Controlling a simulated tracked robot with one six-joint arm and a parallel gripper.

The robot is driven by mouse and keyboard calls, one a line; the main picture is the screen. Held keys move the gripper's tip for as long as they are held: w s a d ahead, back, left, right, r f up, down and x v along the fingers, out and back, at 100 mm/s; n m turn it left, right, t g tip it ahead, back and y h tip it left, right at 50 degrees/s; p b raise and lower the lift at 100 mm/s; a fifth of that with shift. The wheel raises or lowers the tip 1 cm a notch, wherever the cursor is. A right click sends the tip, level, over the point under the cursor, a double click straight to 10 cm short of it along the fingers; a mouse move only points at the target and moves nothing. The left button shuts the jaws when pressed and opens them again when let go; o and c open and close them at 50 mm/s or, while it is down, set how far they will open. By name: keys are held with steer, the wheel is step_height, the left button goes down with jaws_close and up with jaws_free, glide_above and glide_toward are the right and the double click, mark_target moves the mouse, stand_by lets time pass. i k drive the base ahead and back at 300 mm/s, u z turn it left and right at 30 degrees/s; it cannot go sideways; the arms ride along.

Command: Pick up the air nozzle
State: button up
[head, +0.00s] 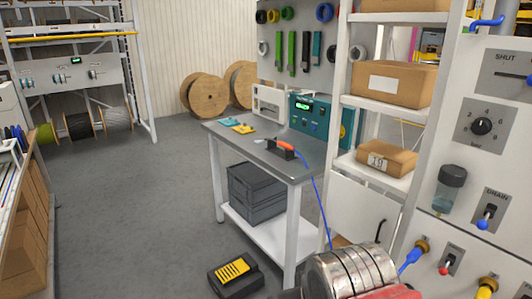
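The air nozzle (286,146) appears to be the small orange-red piece on the grey workbench (255,150), near its front right edge. It rests at a dark holder or block (279,152); its exact seating is too small to tell. A thin blue hose (316,195) runs from it over the bench edge and down towards the floor. A metal ringed cylinder and a red part, which look like my own arm, fill the bottom right, well apart from the nozzle. I do not see my gripper's fingers.
A teal box with a display (310,117) stands at the bench back. Small teal and yellow items (243,129) lie on its left. A shelf with cardboard boxes (388,82) and a valve panel (481,150) flank the right. A black-yellow case (235,273) lies on open floor.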

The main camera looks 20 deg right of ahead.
mark_target(289, 147)
steer(key=u, duration=0.3)
steer(key=k, duration=0.7)
steer(key=z, duration=0.1)
steer(key=i, duration=0.5)
steer(key=z, duration=0.75)
steer(key=i, duration=1.7)
steer(key=u, duration=0.75)
steer(key=i, duration=0.65)
steer(key=u, duration=0.45)
